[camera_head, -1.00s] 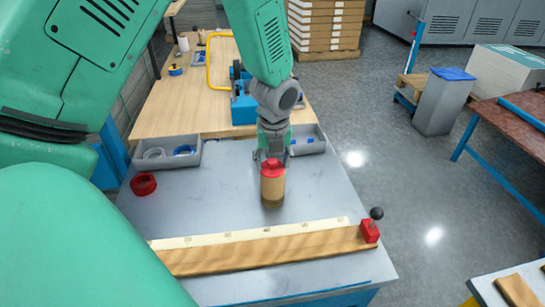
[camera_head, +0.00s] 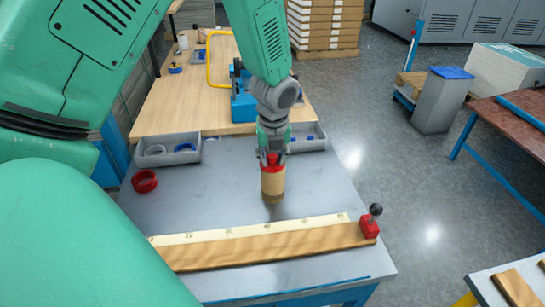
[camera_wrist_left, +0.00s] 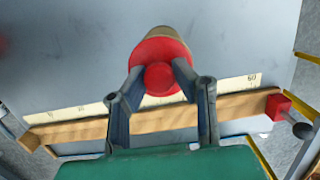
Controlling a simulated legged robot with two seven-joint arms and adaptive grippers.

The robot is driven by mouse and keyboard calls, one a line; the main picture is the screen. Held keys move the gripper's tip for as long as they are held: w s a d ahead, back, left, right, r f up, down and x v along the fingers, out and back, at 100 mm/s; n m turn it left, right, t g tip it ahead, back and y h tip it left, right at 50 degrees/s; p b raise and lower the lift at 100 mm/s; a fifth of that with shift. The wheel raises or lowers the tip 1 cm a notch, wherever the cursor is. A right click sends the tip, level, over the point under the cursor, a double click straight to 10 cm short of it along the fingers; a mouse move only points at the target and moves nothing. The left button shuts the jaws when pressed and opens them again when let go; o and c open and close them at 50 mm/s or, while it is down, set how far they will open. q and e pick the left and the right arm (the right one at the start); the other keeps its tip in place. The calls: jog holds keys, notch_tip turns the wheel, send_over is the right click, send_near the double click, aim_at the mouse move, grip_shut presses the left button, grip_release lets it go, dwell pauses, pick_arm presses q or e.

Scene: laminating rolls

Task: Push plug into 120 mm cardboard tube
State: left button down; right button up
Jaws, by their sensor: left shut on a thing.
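The tan cardboard tube (camera_head: 273,183) stands upright on the grey table, behind the ruler strip. The red plug (camera_head: 271,160) is at its top end. My left gripper (camera_head: 272,156) points down from above and is shut on the plug. In the left wrist view the gripper (camera_wrist_left: 159,76) has a finger on each side of the plug's round knob (camera_wrist_left: 159,77). The plug's wide red flange covers the tube mouth, and the tan tube (camera_wrist_left: 167,34) shows past it. How deep the plug sits is hidden. My right gripper is not in view.
A wooden bar with a numbered scale strip (camera_head: 250,230) lies along the table front, with a red stop and black knob (camera_head: 371,222) at its right end. A red ring (camera_head: 144,181) lies at left. Grey bins (camera_head: 167,151) stand behind. The table right of the tube is clear.

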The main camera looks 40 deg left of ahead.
pick_arm(q)
jog(key=shift+s+d+f, duration=0.2)
jog(key=shift+s+f, duration=0.25)
jog(key=shift+f, duration=0.15)
jog(key=c, duration=1.1)
grip_release()
jog(key=shift+c, duration=0.2)
jog(key=shift+w+a+f, duration=0.15)
jog(key=shift+w+f, duration=0.05)
jog(key=shift+w, duration=0.2)
jog(key=shift+a, duration=0.1)
jog(key=shift+r, duration=0.15)
